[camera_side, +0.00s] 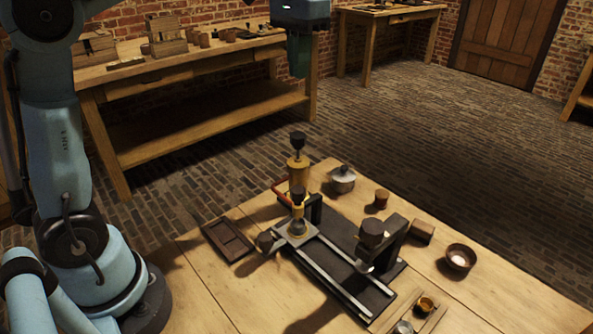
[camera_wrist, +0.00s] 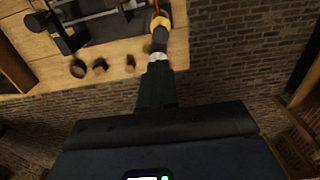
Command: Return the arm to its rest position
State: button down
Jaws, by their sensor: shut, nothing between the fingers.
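My gripper (camera_side: 298,70) hangs at the top of the side view, well above the bench, its dark green fingers pointing down. In the wrist view the fingers (camera_wrist: 158,68) are together, with nothing held between them. Below it on the wooden bench (camera_side: 262,300) stands a dark apparatus base (camera_side: 345,240) with metal rails. A yellow, black-topped piece (camera_side: 298,168) rises at its back left, clear of the gripper; it also shows beyond the fingertips in the wrist view (camera_wrist: 160,22). Most of my arm between shoulder and wrist is out of view.
A shallow dark tray (camera_side: 228,240) lies left of the apparatus. A lidded pot (camera_side: 342,180), a small brown cup (camera_side: 381,199) and a bowl (camera_side: 461,257) stand to its back and right. A second workbench (camera_side: 190,60) is behind. The air around the gripper looks free.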

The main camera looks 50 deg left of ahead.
jog(key=shift+s, duration=0.1)
jog(key=s+d+f+t, duration=0.2)
jog(key=s+f+t, duration=0.5)
jog(key=s+f, duration=0.4)
notch_tip(320, 180, down, 5)
jog(key=shift+s+r, duration=0.15)
jog(key=shift+s, duration=0.05)
dwell(0.7)
